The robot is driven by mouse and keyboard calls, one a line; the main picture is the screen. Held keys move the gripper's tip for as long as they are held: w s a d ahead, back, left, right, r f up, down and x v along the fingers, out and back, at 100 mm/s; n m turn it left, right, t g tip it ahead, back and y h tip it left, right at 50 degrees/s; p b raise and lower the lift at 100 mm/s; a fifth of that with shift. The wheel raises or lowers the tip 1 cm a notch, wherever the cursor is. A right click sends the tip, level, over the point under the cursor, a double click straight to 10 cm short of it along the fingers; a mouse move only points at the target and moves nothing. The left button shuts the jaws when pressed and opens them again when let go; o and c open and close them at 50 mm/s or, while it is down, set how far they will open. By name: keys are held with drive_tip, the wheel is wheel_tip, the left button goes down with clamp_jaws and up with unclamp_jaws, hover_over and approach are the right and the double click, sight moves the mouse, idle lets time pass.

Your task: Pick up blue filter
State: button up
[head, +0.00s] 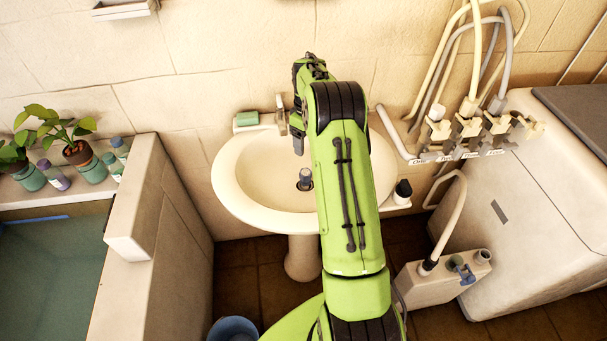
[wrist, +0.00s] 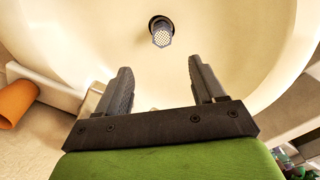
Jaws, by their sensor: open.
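The filter is a small grey-blue cylinder with a perforated end (head: 305,175), standing at the drain of the cream washbasin (head: 235,190). In the wrist view the filter (wrist: 161,38) is beyond the fingertips, roughly centred between them, with the dark drain ring around its base. My gripper (wrist: 160,68) is open and empty over the basin bowl (wrist: 240,45). In the head view my gripper (head: 297,140) hangs above the back part of the bowl, apart from the filter. My green arm hides the right part of the bowl.
A green soap bar (head: 247,118) lies at the basin's back left, and a dark-capped bottle (head: 403,190) stands at its right edge. Hoses and taps (head: 470,125) are at the right above a white appliance (head: 540,200). An orange cup-like thing (wrist: 17,103) is left of my gripper.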

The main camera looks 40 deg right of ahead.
sight(305, 172)
wheel_tip(305, 172, down, 15)
drive_tip(key=shift+a+r+b, duration=0.15)
drive_tip(key=shift+b, duration=0.5)
drive_tip(key=shift+c, duration=0.3)
drive_tip(key=shift+r, duration=0.1)
drive_tip(key=c, duration=1.1)
